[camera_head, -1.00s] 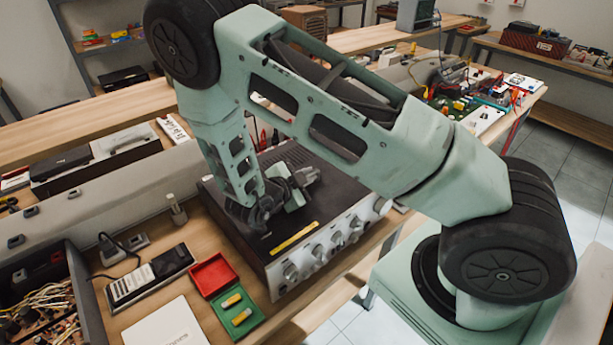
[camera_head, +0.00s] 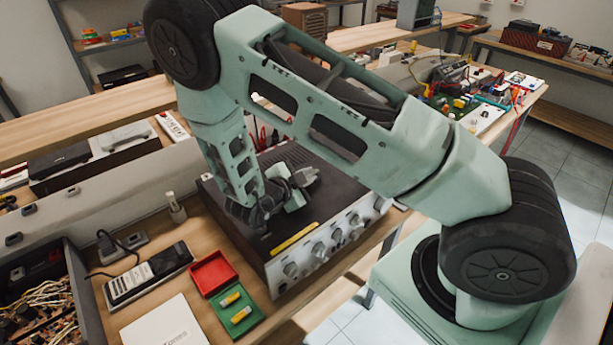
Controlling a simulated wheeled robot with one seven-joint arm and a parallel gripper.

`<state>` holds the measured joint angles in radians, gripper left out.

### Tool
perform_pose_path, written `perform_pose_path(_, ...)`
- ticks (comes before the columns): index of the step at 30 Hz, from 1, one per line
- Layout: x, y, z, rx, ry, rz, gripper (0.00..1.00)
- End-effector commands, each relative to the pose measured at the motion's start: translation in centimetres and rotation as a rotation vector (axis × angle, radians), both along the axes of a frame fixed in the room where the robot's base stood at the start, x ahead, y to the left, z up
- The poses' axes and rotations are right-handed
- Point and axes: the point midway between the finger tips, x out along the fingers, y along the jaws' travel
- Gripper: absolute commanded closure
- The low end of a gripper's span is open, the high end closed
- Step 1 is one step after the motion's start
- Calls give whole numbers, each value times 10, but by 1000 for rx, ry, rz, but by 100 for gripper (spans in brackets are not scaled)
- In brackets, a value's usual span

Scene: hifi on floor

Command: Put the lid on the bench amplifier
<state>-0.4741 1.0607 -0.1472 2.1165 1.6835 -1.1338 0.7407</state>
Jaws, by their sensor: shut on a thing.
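The bench amplifier (camera_head: 318,249) stands on the wooden bench, its silver front with several knobs facing the lower right. A dark flat lid (camera_head: 228,218) with a yellow strip along its front edge lies over its top. The lid looks level and close to the body; whether it is fully seated I cannot tell. My gripper (camera_head: 268,212) is low over the lid's middle, shut on it. The fingertips and the exact grip point are mostly hidden by my wrist. My arm hides the amplifier's far right part.
An open red and green box (camera_head: 240,312) with yellow pieces lies left of the amplifier. Near it are a handheld meter (camera_head: 150,275), a white booklet (camera_head: 165,325) and a small bottle (camera_head: 175,208). An open chassis with wires (camera_head: 40,300) stands at the far left.

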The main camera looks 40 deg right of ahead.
Motion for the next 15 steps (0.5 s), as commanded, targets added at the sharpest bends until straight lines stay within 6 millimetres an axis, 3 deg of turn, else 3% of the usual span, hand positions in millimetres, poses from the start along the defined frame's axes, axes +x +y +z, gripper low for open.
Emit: perform_pose_path(15, 0, 0, -5, -2, -3, 0, 100)
